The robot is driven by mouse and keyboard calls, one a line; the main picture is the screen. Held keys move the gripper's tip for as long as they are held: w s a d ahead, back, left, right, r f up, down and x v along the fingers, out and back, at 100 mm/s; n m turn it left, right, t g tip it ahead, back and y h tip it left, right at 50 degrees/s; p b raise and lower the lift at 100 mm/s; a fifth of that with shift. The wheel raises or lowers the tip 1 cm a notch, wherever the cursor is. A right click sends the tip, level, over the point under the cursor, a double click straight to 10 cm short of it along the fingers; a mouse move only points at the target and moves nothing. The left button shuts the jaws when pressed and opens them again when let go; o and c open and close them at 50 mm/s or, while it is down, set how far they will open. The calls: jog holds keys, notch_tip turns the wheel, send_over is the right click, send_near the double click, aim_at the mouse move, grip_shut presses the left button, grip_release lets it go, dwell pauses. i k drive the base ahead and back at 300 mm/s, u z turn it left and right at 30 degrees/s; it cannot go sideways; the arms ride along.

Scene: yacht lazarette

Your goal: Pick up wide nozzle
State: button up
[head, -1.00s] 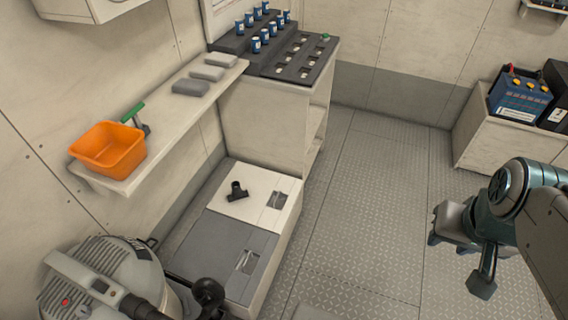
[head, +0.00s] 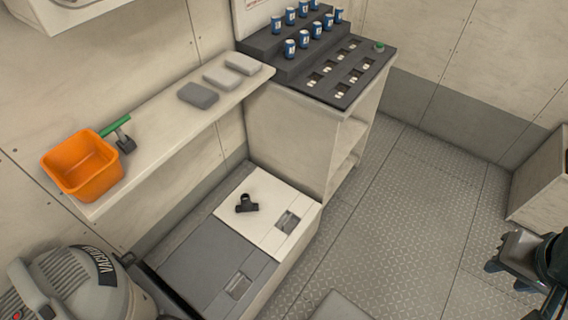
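The wide nozzle (head: 246,204) is a small black T-shaped piece. It lies on the white lid (head: 264,221) of a low locker, left of that lid's recessed latch. My gripper (head: 512,279) is at the lower right edge of the head view, over the floor, well to the right of the nozzle and apart from it. It is partly cut off by the frame edge, and I see nothing held in it. Its fingers are too small and angled to tell how far apart they stand.
A vacuum (head: 85,285) stands at the lower left. Above the locker, a wall shelf (head: 165,140) carries an orange bin (head: 82,166), a green-handled tool (head: 118,131) and grey blocks. A cabinet (head: 292,142) with blue cans stands behind.

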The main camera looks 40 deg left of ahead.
aim_at(246, 205)
jog(key=i, duration=1.15)
jog(key=u, duration=3.55)
jog(key=i, duration=0.5)
jog(key=u, duration=0.05)
